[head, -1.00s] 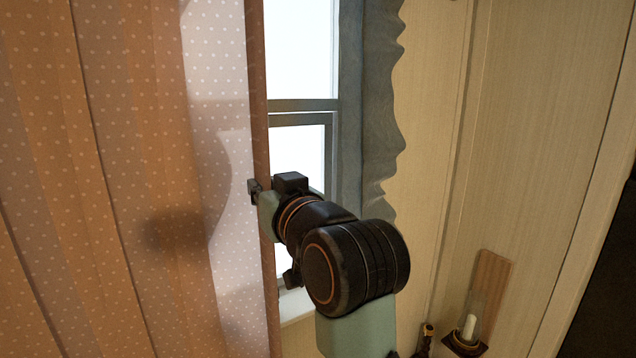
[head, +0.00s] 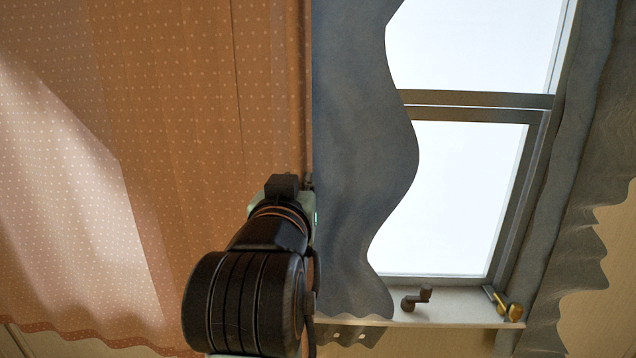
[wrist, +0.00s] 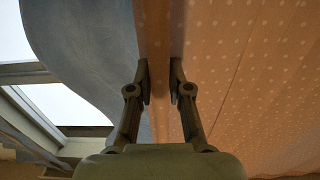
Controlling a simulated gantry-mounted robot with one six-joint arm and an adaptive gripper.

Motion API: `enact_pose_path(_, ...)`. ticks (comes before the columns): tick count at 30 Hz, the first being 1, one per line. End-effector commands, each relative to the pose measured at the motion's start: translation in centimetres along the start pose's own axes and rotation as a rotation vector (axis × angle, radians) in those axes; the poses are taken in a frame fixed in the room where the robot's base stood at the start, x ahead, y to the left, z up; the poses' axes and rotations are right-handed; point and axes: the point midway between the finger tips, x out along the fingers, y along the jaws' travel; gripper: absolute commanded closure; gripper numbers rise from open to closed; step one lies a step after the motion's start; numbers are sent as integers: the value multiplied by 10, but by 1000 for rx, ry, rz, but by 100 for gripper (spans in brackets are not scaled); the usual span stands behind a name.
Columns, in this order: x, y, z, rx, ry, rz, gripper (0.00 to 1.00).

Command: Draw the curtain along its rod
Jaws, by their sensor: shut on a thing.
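The orange curtain with pale dots (head: 200,100) fills the left half of the head view. Its straight right edge hangs just left of the blue-grey window drape. My gripper (wrist: 160,85) is shut on the curtain's edge, with a strip of cloth between its two fingers in the wrist view. The curtain (wrist: 250,70) spreads to the right there. In the head view my wrist hides most of the fingers. The rod is out of view.
A blue-grey drape (head: 355,150) hangs to the right of the curtain edge, with a bright window (head: 460,190) beyond it. A sill (head: 455,302) with a crank handle (head: 416,298) and a brass latch (head: 514,311) lies below. Another drape (head: 580,170) hangs at far right.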

Motion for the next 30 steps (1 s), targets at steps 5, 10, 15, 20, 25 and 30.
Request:
enact_pose_path(5, 0, -2, -1, 0, 2, -1, 100)
enact_pose_path(10, 0, -2, 0, 0, 2, -1, 100)
enact_pose_path(15, 0, -1, 0, 0, 1, 0, 57)
enact_pose_path(20, 0, -1, 0, 0, 0, 0, 56)
enact_pose_path(25, -2, -1, 0, 0, 0, 0, 56)
enact_pose_path(30, -30, -2, 0, 2, 3, -2, 56)
